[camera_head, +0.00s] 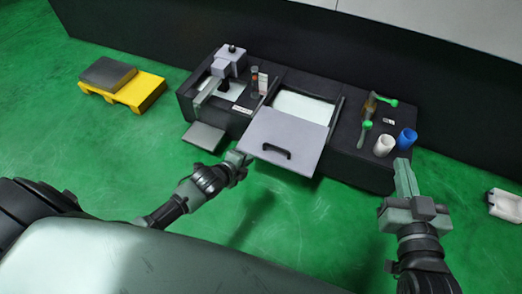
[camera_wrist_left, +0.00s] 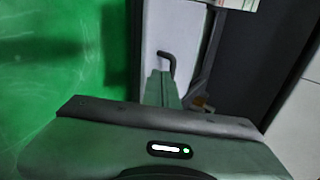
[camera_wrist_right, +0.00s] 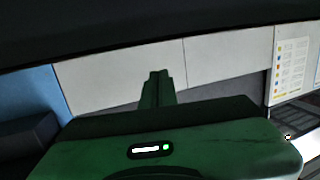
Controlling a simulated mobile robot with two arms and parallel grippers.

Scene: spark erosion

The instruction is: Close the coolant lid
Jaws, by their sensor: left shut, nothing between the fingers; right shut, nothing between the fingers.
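The coolant lid (camera_head: 284,139) is a grey panel with a black handle (camera_head: 276,151) on the front of the dark machine bench. It is slid or tilted out toward me, and a pale opening (camera_head: 303,106) shows behind it. My left gripper (camera_head: 238,158) is shut and empty, just left of the lid's front left corner. In the left wrist view, its fingers (camera_wrist_left: 160,88) appear close to the lid (camera_wrist_left: 170,25) and its black handle (camera_wrist_left: 167,62). My right gripper (camera_head: 404,178) is shut and empty, in front of the bench's right end, away from the lid.
The dark bench (camera_head: 340,150) carries a grey device (camera_head: 229,62) on the left. Green-capped bottles (camera_head: 368,108), a white cup (camera_head: 384,145) and a blue cup (camera_head: 406,139) stand on the right. A yellow pallet (camera_head: 140,92) sits far left. A white container (camera_head: 505,205) lies right. Green floor in front is clear.

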